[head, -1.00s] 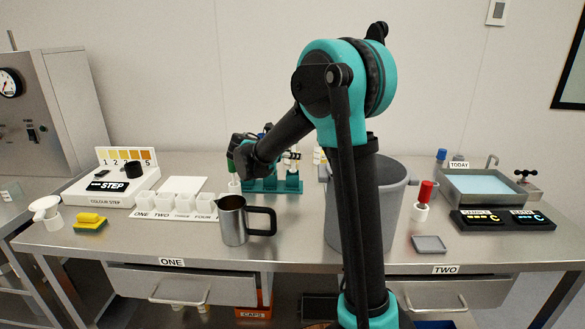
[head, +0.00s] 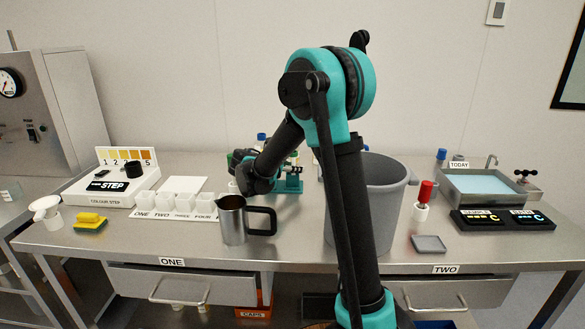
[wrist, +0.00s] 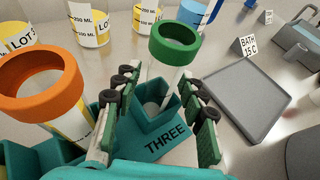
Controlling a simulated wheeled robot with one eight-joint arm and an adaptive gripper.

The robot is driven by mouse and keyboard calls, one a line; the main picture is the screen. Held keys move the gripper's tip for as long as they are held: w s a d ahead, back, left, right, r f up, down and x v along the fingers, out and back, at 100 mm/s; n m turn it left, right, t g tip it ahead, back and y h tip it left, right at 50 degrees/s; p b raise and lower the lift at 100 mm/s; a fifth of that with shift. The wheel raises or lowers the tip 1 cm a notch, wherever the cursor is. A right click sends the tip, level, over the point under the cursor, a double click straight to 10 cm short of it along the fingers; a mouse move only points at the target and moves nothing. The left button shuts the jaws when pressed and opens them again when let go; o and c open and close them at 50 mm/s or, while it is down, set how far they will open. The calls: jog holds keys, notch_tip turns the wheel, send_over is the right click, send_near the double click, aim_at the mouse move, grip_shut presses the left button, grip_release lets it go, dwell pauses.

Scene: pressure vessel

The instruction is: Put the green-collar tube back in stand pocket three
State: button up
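The green-collar tube (wrist: 174,45) stands between my two fingers in the wrist view. Its clear body runs down to the teal pocket marked THREE (wrist: 166,134). I cannot tell whether its base sits fully in the pocket. My gripper (wrist: 160,92) has one finger on each side of the tube and the pocket, with some space showing beside the tube, so it looks open. In the head view my gripper (head: 247,172) is low at the left part of the teal stand (head: 289,185) and hides the tube and much of the stand.
An orange-collar tube (wrist: 45,95) stands close left of my fingers. Labelled beakers (wrist: 88,25) stand behind. A flat grey tray (wrist: 232,90) and a BATH 15 C sign (wrist: 250,46) are to the right. A steel jug (head: 233,220) stands in front, and a grey bucket (head: 385,175) to the right.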

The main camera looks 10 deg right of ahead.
jog(key=shift+r, duration=0.15)
jog(key=v, duration=1.2)
